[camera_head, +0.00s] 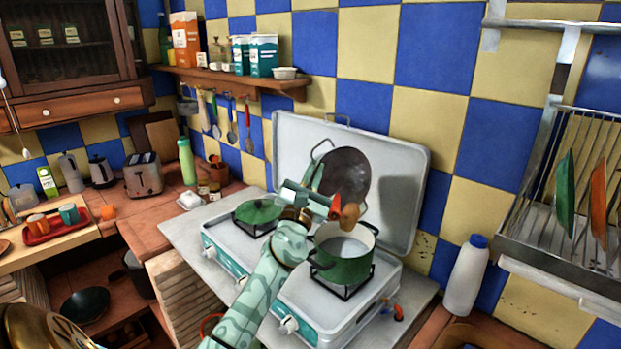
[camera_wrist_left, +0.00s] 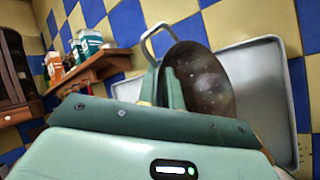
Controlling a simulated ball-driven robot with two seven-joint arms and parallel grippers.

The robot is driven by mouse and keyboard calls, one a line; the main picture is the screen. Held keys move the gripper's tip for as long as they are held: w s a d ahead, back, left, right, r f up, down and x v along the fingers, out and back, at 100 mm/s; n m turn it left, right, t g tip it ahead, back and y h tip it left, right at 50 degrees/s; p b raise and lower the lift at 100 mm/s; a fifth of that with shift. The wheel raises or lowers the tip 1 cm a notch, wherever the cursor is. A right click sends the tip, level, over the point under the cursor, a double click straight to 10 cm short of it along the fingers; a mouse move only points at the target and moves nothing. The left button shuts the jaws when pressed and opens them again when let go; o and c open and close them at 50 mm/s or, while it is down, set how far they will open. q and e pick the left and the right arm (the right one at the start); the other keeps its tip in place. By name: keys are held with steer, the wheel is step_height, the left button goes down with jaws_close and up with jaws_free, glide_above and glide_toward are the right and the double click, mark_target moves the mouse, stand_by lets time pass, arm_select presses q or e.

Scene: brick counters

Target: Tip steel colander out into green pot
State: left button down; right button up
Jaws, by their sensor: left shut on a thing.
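The steel colander (camera_head: 346,172) is a dark, perforated bowl with a loop handle, tipped steeply on its side. It hangs above the green pot (camera_head: 345,268). My left gripper (camera_head: 315,180) is shut on the colander at its handle side. In the left wrist view the colander (camera_wrist_left: 205,82) stands on edge beyond the finger (camera_wrist_left: 175,90). The pot is upright and uncovered on the stove's right burner, with a pale inside. Orange and red-brown shapes show between colander and pot; I cannot tell whether they are falling contents. My right gripper is not in view.
The white stove (camera_head: 305,300) has a raised lid (camera_head: 410,160) behind the colander. A white bottle (camera_head: 466,275) stands right of the stove, below a metal dish rack (camera_head: 540,225).

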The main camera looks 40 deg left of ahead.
arm_select(q)
steer(key=d+m+b, duration=0.1)
steer(key=d+m+t+h+b, duration=0.1)
steer(key=m+t+h+b, duration=0.1)
steer(key=shift+s+d+f+m+b, duration=0.3)
steer(key=shift+s+d, duration=0.1)
stand_by(0.9)
stand_by(0.8)
stand_by(0.3)
